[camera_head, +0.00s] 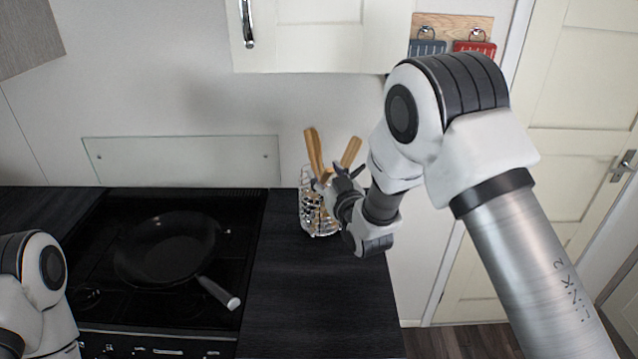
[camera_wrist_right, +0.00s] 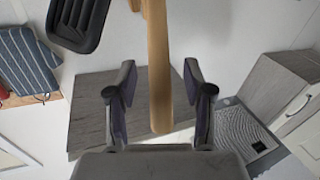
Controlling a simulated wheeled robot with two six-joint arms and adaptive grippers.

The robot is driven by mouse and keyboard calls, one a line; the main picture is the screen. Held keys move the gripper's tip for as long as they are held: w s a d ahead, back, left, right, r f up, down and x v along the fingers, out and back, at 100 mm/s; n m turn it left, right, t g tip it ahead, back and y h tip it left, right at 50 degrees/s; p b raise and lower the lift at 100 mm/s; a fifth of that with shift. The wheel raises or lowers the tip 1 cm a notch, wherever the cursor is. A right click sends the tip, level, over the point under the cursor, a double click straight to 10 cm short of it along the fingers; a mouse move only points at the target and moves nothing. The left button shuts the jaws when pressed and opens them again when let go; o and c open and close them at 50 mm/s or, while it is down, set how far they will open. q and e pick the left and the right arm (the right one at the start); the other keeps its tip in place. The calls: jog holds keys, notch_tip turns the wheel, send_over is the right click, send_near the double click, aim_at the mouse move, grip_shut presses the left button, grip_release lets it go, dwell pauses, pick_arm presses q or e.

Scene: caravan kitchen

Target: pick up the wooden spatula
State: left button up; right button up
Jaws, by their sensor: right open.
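A wire utensil holder (camera_head: 306,217) stands on the dark worktop, right of the hob. Two wooden utensils (camera_head: 314,150) (camera_head: 351,152) stick up out of it; which one is the spatula I cannot tell in the head view. My right gripper (camera_head: 328,180) is at the holder's top, beside the wooden utensils. In the right wrist view a wooden piece (camera_wrist_right: 158,45) runs between the two open fingers of the right gripper (camera_wrist_right: 159,78), with gaps on both sides. The lower ends of the utensils are hidden. My left arm shows at the lower left, its gripper out of frame.
A black frying pan (camera_head: 168,248) sits on the hob, its handle pointing front right. A black slotted utensil (camera_wrist_right: 77,20) is close to the right gripper. A wall cabinet (camera_head: 320,35) hangs above. The worktop (camera_head: 315,300) in front of the holder is clear.

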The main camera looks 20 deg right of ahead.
jog(key=shift+s+r, duration=0.1)
jog(key=shift+s, duration=0.1)
jog(key=shift+c, duration=1.1)
jog(key=shift+s+r, duration=0.15)
jog(key=shift+s, duration=0.1)
grip_shut()
pick_arm(q)
jog(key=shift+s, duration=0.2)
pick_arm(e)
jog(key=shift+w, duration=0.2)
jog(key=shift+r, duration=0.15)
notch_tip(320, 180, up, 10)
jog(key=b, duration=0.3)
jog(key=shift+f, duration=0.2)
pick_arm(q)
notch_tip(320, 180, down, 3)
jog(key=shift+f, duration=0.1)
